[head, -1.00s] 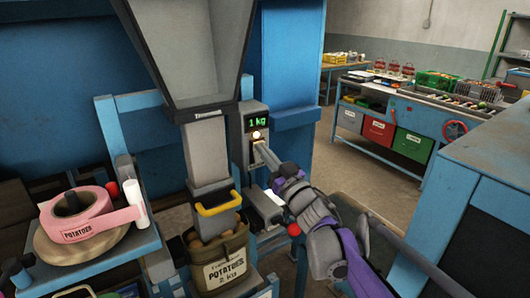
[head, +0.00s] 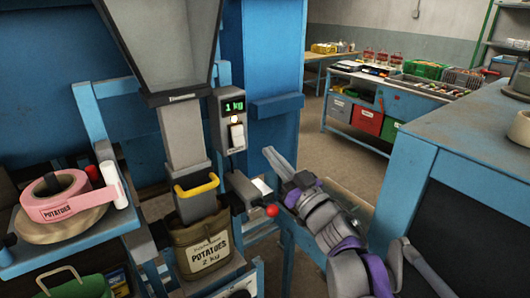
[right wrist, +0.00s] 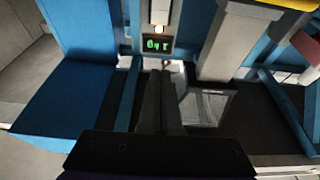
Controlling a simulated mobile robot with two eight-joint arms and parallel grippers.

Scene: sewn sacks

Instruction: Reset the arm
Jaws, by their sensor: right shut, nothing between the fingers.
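My right gripper (head: 268,153) is shut and empty, just right of and below the control box (head: 229,150). It is apart from the box. The box has a green display (head: 234,106) reading "1 kg", a lit lamp (head: 233,120) and a white switch (head: 236,135). In the right wrist view the shut fingers (right wrist: 160,85) point toward the upside-down display (right wrist: 157,45). A brown sack (head: 204,250) marked "POTATOES 2 kg" hangs under the grey spout (head: 184,145), by a yellow handle (head: 196,186). My left gripper is not in view.
A lever with a red knob (head: 272,210) sticks out below the gripper. A pink tape roll (head: 62,197) lies on the left shelf. A blue bench (head: 405,185) stands at the right. Bare floor (head: 345,150) lies between it and the machine.

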